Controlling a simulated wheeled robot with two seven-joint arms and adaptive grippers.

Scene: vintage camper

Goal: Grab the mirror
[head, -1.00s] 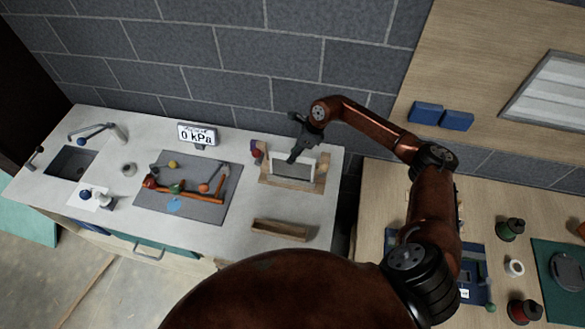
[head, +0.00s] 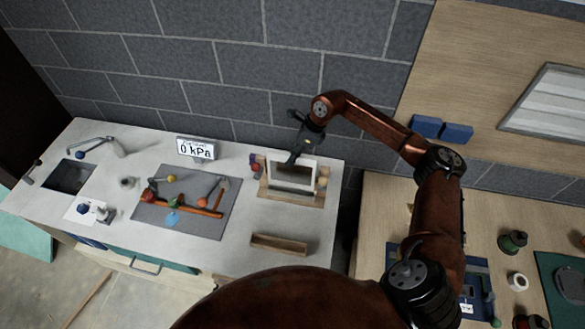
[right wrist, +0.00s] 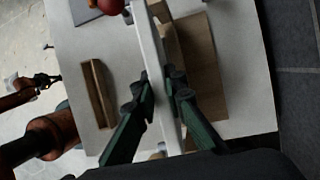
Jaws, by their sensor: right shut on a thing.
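The mirror (head: 292,186) is a flat rectangular panel with a pale frame. It stands upright at a wooden stand (head: 265,190) on the right part of the white counter. My right gripper (head: 297,155) is shut on the mirror's upper edge from above. In the right wrist view, the mirror shows edge-on as a pale bar (right wrist: 152,55) between the two dark green fingers of that gripper (right wrist: 163,88). Whether the mirror's lower edge touches the stand is unclear. My left gripper (right wrist: 46,80) shows small at the left of the right wrist view; its jaws are too small to judge.
A wooden trough (head: 278,244) lies in front of the stand. The brick wall is close behind. A second workbench with spools (head: 512,242) is at the right.

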